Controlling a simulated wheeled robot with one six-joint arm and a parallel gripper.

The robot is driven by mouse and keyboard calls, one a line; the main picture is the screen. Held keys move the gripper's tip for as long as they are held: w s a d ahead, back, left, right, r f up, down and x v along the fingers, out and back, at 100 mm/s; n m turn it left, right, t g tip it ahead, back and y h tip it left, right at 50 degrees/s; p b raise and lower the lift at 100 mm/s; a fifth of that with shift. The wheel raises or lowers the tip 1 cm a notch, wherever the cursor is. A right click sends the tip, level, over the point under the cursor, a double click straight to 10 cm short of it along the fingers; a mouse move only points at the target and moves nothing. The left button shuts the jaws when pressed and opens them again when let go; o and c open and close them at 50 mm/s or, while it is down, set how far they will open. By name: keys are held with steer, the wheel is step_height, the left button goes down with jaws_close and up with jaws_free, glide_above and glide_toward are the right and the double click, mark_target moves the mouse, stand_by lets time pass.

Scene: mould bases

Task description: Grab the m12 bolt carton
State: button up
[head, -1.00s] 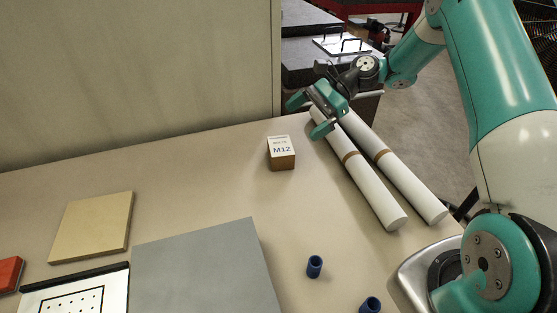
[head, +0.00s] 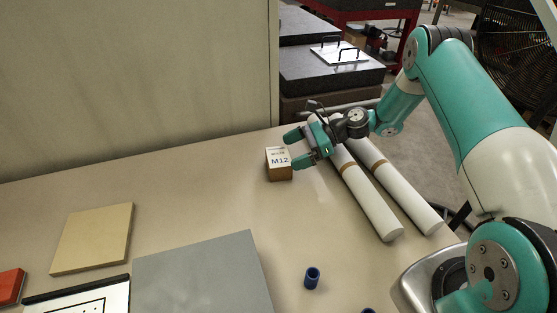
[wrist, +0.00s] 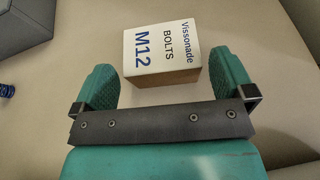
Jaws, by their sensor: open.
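The M12 bolt carton (head: 279,164) is a small brown box with a white printed top, standing on the beige table. In the wrist view the carton (wrist: 162,52) reads "Vissonade BOLTS M12" and lies ahead of the jaws, its near part between the two teal fingertips. My gripper (head: 291,149) is open, just right of the carton in the head view. In the wrist view my gripper (wrist: 160,75) has a finger on each side of the carton; a gap shows on the left, while the right finger is very close to it. I cannot tell whether that finger touches.
Two white tubes (head: 368,195) with brown bands lie right of the carton, beneath my wrist. A blue cylinder (head: 312,278) stands near the front. A grey plate (head: 203,275) and a tan board (head: 92,238) lie to the left. The table left of the carton is clear.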

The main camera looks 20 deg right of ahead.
mark_target(288, 155)
steer(key=p+x, duration=0.1)
steer(key=x, duration=0.1)
steer(key=p+x, duration=0.1)
steer(key=x, duration=0.2)
steer(key=shift+f, duration=0.45)
steer(key=c, duration=0.7)
steer(key=shift+c, duration=1.1)
steer(key=shift+r, duration=0.15)
